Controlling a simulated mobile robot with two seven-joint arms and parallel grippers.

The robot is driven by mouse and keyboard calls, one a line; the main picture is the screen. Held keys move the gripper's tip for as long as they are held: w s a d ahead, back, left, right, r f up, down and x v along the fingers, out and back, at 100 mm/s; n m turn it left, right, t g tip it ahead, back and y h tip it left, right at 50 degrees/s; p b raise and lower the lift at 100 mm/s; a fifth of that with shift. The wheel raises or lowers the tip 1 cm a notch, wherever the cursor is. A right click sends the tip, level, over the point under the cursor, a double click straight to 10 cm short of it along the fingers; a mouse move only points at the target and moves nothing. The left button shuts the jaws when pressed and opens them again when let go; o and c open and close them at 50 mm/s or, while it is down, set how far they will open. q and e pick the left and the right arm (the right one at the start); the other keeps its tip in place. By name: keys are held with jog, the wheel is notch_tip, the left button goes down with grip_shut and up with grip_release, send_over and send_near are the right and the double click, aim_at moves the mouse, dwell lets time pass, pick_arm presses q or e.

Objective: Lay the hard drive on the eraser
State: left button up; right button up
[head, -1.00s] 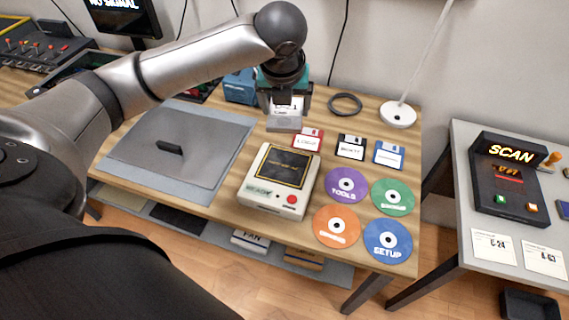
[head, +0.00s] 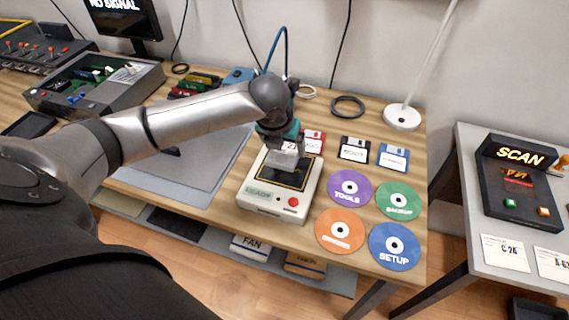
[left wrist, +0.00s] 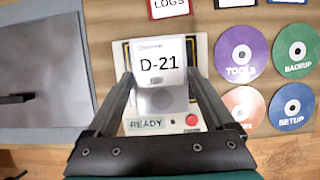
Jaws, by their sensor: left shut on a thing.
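My left gripper (left wrist: 161,92) is shut on the hard drive (left wrist: 161,65), a silver drive with a white label reading D-21. The hard drive also shows in the head view (head: 287,155), below the wrist. The eraser (head: 268,206) is a cream box with a black, yellow-edged top pad, a READY display and a red button. In the left wrist view the eraser (left wrist: 168,130) lies under the hard drive, which hides most of the pad. The hard drive is over the far part of the pad; I cannot tell whether it touches. My right gripper is not in view.
Several round discs, such as the purple TOOLS disc (head: 349,187), lie right of the eraser. Floppy disks (head: 354,149) lie behind them. A grey mat (head: 205,185) is to the left. A lamp base (head: 402,117) stands at the back right.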

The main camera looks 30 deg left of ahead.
aim_at(285, 161)
pick_arm(q)
notch_tip(285, 161, down, 5)
jog(key=shift+f+b, duration=0.1)
jog(key=shift+b, duration=0.6)
jog(key=o, duration=1.3)
jog(key=p+v, duration=0.3)
jog(key=v, duration=0.9)
jog(key=shift+p, duration=0.35)
